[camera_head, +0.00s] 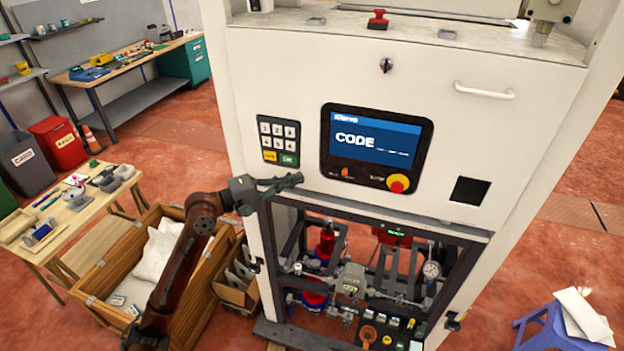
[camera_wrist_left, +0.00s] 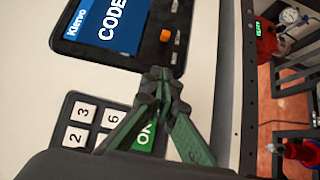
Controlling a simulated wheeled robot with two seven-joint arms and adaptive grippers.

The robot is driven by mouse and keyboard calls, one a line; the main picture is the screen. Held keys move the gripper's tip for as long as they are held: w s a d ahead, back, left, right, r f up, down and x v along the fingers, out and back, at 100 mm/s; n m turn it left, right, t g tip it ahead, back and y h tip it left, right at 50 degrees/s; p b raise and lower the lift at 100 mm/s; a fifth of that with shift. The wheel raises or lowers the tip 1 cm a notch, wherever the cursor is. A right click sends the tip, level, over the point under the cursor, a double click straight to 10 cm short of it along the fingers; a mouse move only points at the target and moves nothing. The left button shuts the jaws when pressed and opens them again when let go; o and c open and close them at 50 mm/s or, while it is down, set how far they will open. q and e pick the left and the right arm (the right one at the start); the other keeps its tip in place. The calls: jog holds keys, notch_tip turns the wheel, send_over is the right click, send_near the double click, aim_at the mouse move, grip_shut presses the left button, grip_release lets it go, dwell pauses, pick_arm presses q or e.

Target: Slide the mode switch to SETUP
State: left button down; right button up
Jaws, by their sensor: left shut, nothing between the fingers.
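The machine's white front panel (camera_head: 290,85) carries a dark-framed screen (camera_head: 375,140) reading CODE. Below the screen's left part is a small orange control (camera_head: 345,172); it also shows in the left wrist view (camera_wrist_left: 165,35). It may be the mode switch, but its label and position cannot be read. My left gripper (camera_head: 297,180) is shut and empty, in front of the panel below the keypad (camera_head: 279,140) and left of the orange control. In the left wrist view its fingertips (camera_wrist_left: 161,76) meet between the green OK key (camera_wrist_left: 145,135) and the screen frame. My right gripper is out of view.
A red-and-yellow stop button (camera_head: 398,183) sits right of the orange control. A black knob (camera_head: 386,65) and a handle (camera_head: 484,90) are higher up. Below is an open bay with pipes and a gauge (camera_head: 431,270). A wooden crate (camera_head: 105,265) stands at left.

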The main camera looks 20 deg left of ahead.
pick_arm(q)
jog(key=shift+v, duration=1.25)
jog(key=shift+w, duration=0.1)
